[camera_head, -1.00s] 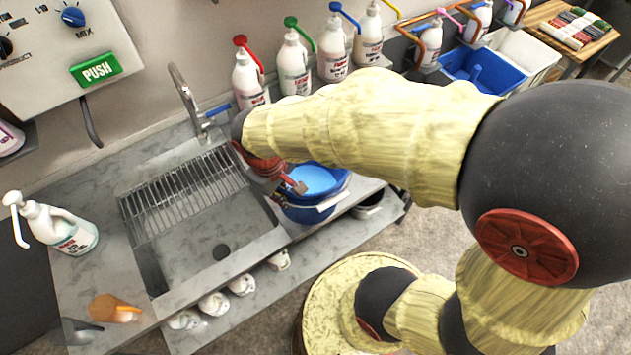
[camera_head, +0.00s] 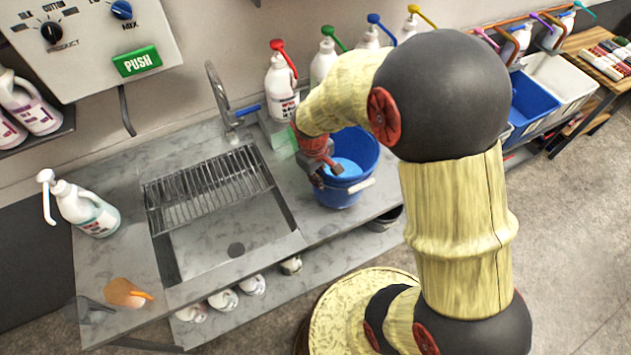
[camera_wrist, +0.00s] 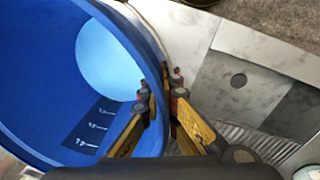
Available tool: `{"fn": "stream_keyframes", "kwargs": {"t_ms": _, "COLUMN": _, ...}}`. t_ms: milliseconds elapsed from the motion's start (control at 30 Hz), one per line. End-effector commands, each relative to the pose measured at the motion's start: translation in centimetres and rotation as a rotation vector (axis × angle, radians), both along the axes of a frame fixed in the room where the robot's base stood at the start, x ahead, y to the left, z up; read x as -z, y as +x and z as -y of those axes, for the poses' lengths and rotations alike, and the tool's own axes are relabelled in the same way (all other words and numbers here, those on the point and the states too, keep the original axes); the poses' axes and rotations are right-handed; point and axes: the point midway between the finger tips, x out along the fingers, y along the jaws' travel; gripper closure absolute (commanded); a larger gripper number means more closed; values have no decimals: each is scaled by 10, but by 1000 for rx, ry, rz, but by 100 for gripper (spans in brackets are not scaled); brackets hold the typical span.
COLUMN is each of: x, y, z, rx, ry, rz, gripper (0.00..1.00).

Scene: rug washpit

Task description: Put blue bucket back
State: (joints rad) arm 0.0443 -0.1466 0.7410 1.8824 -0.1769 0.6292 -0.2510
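The blue bucket (camera_head: 350,192) stands upright over the counter right of the sink, with a white handle grip on its front. A lighter blue round surface (camera_head: 344,166) shows inside it. My gripper (camera_head: 331,168) is at the bucket's left rim. Whether the bucket's bottom touches the counter is hard to tell.
The sink (camera_head: 205,250) with a metal rack (camera_head: 205,187) and tap (camera_head: 221,100) lies left of the bucket. Pump bottles, including a red-topped one (camera_head: 281,88), line the wall behind. A white pump bottle (camera_head: 88,212) stands left. Blue (camera_head: 533,100) and white (camera_head: 560,78) bins are right.

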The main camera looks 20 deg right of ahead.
Motion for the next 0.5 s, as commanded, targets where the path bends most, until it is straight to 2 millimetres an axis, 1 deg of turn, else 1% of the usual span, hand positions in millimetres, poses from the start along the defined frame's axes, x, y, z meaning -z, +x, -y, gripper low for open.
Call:
{"fn": "stream_keyframes", "kwargs": {"t_ms": 33, "x": 0, "y": 4, "z": 2, "rx": 0, "ry": -1, "rz": 4, "gripper": 100}}
{"fn": "stream_keyframes", "kwargs": {"t_ms": 267, "x": 8, "y": 8, "z": 6, "rx": -1, "ry": -1, "rz": 3, "gripper": 100}}
{"fn": "stream_keyframes", "kwargs": {"t_ms": 333, "x": 14, "y": 11, "z": 10, "rx": 0, "ry": -1, "rz": 3, "gripper": 100}}
{"fn": "stream_keyframes", "kwargs": {"t_ms": 500, "x": 36, "y": 10, "z": 9, "rx": -1, "ry": -1, "rz": 2, "gripper": 100}}
